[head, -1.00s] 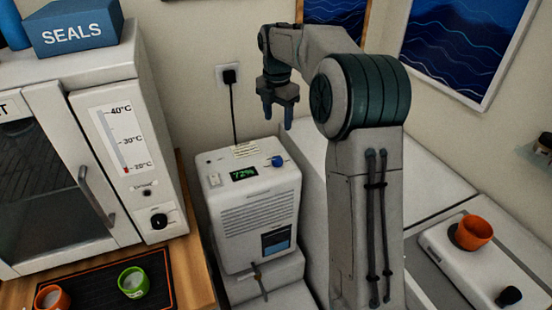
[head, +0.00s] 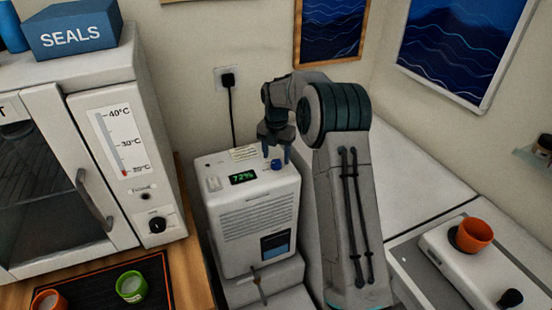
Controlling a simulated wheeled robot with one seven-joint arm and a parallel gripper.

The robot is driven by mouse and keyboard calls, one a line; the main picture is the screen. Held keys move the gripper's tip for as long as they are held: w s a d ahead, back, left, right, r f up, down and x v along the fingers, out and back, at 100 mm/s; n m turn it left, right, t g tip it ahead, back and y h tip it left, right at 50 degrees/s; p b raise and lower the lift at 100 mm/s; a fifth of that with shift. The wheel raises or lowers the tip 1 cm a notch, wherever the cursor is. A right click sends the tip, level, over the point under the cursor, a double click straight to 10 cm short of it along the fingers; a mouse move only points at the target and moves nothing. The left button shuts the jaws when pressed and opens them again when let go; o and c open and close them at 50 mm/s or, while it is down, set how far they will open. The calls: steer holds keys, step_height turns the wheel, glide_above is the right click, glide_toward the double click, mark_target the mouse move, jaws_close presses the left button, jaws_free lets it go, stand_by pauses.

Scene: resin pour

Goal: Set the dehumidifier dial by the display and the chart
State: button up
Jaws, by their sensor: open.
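The white dehumidifier (head: 255,215) stands upright beside the oven, on a pale block. Its display (head: 243,177) reads 72% in green. The blue dial (head: 277,165) sits on its top to the right of the display. A small chart label (head: 243,153) lies at the back of the top; its print is too small to read. My gripper (head: 275,156) is open and points down over the dial, its fingertips close above or around it. I cannot tell whether the fingers touch the dial.
The oven (head: 105,150) with a thermometer panel stands at the left, a blue SEALS box (head: 72,30) on it. Orange and green (head: 132,286) cups stand on a black tray. A power cord (head: 232,110) runs up the wall behind. An orange cup (head: 473,235) sits at the right.

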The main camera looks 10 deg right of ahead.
mark_target(276, 165)
steer(key=shift+f, duration=1.25)
steer(key=c, duration=1)
